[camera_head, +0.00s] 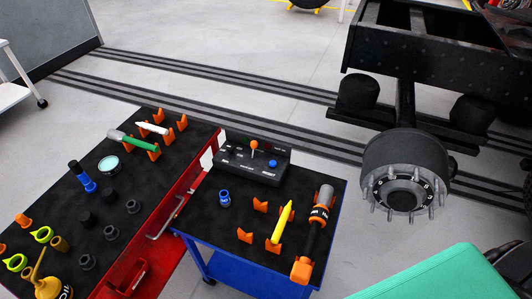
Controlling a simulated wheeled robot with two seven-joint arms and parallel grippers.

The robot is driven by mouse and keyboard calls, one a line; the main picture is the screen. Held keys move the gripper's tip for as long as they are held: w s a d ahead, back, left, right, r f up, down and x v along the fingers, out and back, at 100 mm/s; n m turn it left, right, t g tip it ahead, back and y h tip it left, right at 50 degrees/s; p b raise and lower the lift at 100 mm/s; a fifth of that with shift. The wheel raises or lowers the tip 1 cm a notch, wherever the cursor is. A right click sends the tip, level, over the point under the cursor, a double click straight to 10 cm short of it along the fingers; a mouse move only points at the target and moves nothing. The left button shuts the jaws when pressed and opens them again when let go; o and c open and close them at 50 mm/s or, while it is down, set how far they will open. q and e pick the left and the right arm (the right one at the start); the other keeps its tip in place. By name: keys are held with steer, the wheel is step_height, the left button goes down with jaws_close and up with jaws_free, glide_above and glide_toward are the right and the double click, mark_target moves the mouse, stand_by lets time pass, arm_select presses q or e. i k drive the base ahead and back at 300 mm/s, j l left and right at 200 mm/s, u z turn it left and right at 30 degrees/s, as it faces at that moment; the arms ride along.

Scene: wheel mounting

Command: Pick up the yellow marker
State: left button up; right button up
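The yellow marker (283,222) rests in orange holders (275,242) on the black top of the blue cart (215,224). It lies lengthwise, with its narrow tip towards the far side. No gripper touches it. Neither my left gripper nor my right gripper shows in the head view.
Right of the marker lies a black and orange tool (316,229). A control box (252,160) stands at the cart's back, with a blue socket (224,198) nearby. A red cart (163,222) holding many tools adjoins on the left. A wheel hub (405,175) and a green surface (440,278) are right.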

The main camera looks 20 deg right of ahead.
mark_target(278, 231)
steer(key=z, duration=0.8)
steer(key=i+l+z, duration=0.1)
steer(key=l, duration=0.35)
steer(key=i+l+z, duration=0.15)
steer(key=l, duration=0.3)
steer(key=i+l+z, duration=0.1)
steer(key=i+l, duration=0.2)
steer(key=i+l+z, duration=0.1)
steer(key=l, duration=0.4)
steer(key=i+l+z, duration=0.15)
steer(key=i+l, duration=0.2)
